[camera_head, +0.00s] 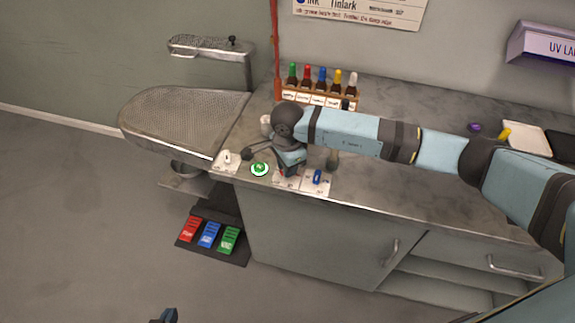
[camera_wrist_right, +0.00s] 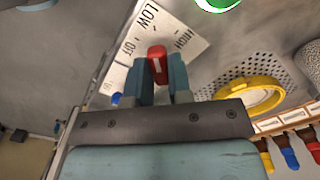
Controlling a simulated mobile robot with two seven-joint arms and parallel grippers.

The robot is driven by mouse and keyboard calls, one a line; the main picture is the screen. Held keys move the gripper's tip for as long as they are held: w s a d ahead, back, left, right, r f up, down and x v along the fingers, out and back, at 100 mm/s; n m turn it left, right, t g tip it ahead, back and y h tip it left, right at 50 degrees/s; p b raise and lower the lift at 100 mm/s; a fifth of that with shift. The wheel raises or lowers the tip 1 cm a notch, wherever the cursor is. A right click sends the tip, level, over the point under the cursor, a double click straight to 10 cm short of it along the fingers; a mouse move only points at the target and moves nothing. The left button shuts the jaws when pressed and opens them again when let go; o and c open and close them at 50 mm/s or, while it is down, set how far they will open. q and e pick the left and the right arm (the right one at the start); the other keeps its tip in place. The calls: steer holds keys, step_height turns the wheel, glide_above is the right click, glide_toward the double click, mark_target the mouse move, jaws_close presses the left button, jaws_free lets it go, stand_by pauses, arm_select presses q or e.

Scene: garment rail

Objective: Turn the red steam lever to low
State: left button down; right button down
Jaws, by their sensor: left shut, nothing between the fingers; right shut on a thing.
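The red steam lever (camera_wrist_right: 156,58) sits between the two fingers of my right gripper (camera_wrist_right: 160,78) in the right wrist view, and the gripper is shut on it. Its white dial plate (camera_wrist_right: 188,25) carries the words LOW, OFF and HIGH around the lever. Which word the lever points at is hard to tell. In the head view my right gripper (camera_head: 289,168) reaches down onto the plate at the counter's front edge and mostly hides the lever. My left gripper (camera_head: 166,316) shows only in part at the bottom edge, shut and empty, away from the counter.
Beside the lever plate are a lit green button (camera_head: 259,169), a white switch (camera_head: 227,158) and a blue switch (camera_head: 317,177). A rack of colour-capped bottles (camera_head: 320,98) stands behind. The mesh ironing board (camera_head: 180,115) is left. Coloured pedals (camera_head: 210,235) lie below.

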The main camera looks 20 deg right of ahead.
steer(key=c, duration=1)
jaws_free()
steer(key=shift+c, duration=0.2)
step_height(320, 180, up, 14)
steer(key=b, duration=0.1)
steer(key=shift+f, duration=0.1)
